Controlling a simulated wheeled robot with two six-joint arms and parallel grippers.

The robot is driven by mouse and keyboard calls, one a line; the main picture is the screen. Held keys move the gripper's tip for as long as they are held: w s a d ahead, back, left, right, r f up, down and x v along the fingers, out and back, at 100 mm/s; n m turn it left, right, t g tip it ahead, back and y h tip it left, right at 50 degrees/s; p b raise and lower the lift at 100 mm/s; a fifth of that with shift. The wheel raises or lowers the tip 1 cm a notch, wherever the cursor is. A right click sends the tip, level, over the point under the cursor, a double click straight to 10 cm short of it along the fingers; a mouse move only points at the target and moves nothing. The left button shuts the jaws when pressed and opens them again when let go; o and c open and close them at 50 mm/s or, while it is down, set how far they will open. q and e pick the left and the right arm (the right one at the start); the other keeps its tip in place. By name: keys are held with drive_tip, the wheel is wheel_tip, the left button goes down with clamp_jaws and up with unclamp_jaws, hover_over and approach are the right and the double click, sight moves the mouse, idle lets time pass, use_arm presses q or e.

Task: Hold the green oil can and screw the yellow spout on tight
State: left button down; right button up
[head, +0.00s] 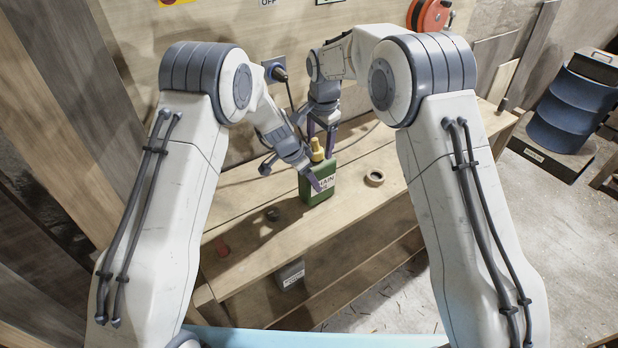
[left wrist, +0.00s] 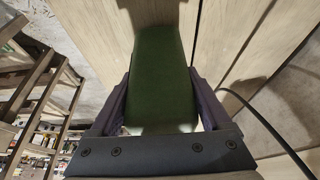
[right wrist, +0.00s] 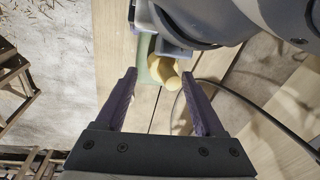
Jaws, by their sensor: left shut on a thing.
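The green oil can (head: 318,190) stands upright on the wooden bench, with part of a label reading "TAIN" visible. It also fills the middle of the left wrist view (left wrist: 165,75). My left gripper (head: 316,180) is shut on the can's body, one finger on each side. The yellow spout (head: 317,152) is on top of the can; in the right wrist view (right wrist: 165,74) it stands over the can's top. How tightly it is seated cannot be told. My right gripper (right wrist: 158,105) is open above the spout, its fingers spread and touching nothing.
A small dark ring (head: 272,214) and a red item (head: 223,249) lie to the left. A black cable runs behind the can. A blue drum (head: 572,108) stands far right.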

drive_tip(key=shift+s+a+f, duration=0.2)
drive_tip(key=shift+a+f, duration=0.1)
drive_tip(key=shift+a, duration=0.05)
drive_tip(key=shift+w+r, duration=0.1)
drive_tip(key=shift+r, duration=1.2)
